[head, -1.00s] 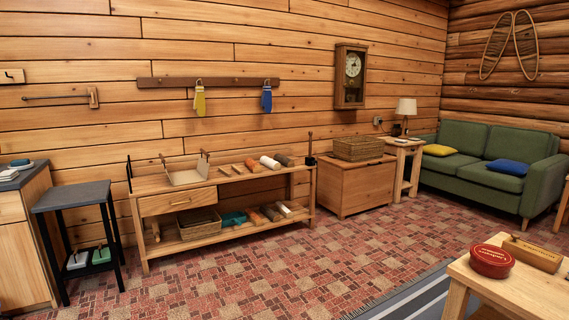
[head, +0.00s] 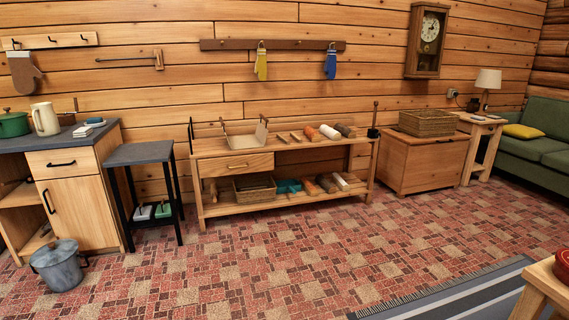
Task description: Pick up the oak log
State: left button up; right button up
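A wooden bench (head: 232,146) stands against the far wall. On its top, toward the right, lie an orange-brown log (head: 311,133), a white log (head: 330,132) and a dark grey-brown log (head: 345,130). More log-like pieces lie on its lower shelf, among them a brown one (head: 326,184) and a pale one (head: 352,178). At this size I cannot tell which of them is the oak log. Neither of my grippers is in view.
A black side table (head: 140,153) and a cabinet stand left of the bench, with a metal bucket (head: 59,264) on the floor. A wooden chest (head: 421,164) stands to the right. A small table corner (head: 540,285) juts in at lower right. The patterned floor before the bench is clear.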

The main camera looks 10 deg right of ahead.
aim_at(349, 133)
jog(key=i+l+z, duration=0.3)
jog(key=i, duration=0.8)
jog(key=i+z, duration=0.3)
jog(key=i, duration=0.8)
